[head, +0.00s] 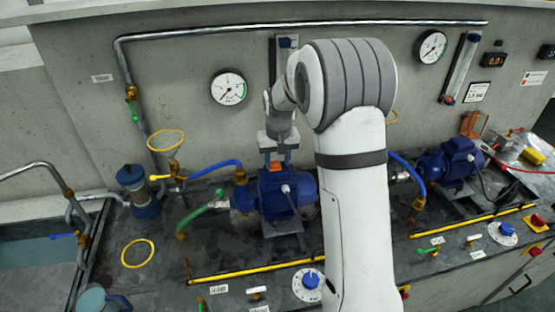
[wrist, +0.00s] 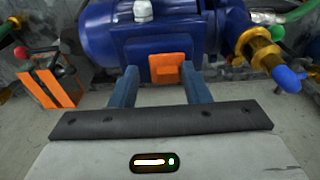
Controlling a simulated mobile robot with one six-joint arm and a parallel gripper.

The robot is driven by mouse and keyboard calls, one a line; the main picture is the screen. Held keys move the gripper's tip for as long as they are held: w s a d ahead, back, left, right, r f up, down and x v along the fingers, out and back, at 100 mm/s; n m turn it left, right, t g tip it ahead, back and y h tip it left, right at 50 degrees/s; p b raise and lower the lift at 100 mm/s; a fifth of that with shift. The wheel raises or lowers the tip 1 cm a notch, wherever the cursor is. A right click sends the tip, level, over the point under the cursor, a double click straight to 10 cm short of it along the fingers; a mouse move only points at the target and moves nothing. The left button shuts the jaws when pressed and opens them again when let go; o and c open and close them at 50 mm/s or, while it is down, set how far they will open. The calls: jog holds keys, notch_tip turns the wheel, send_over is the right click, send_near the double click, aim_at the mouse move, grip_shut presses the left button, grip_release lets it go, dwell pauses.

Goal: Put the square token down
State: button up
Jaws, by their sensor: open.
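The square token is orange. In the wrist view the token (wrist: 166,68) shows against the blue pump motor (wrist: 108,35), just beyond and between my two fingertips. My gripper (wrist: 160,82) is open, with a visible gap between each finger and the token. In the head view my gripper (head: 276,150) is above the left pump motor (head: 285,196), with the orange token (head: 275,166) just below it. I cannot tell exactly which surface the token rests on.
A green hose (head: 207,210) and a blue hose (head: 215,167) run to the left pump. A yellow ring (head: 124,254) lies on the bench at left. A second pump (head: 450,160) stands at right. An orange-striped dark block (wrist: 45,82) shows in the wrist view.

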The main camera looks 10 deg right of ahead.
notch_tip(320, 180, up, 12)
jog(key=s+b, duration=0.1)
jog(key=s, duration=0.1)
jog(key=s+f+t, duration=0.1)
jog(key=s+f, duration=0.1)
jog(key=s, duration=2.7)
jog(key=shift+s+t, duration=0.35)
jog(key=shift+t, duration=0.05)
jog(key=shift+d, duration=0.15)
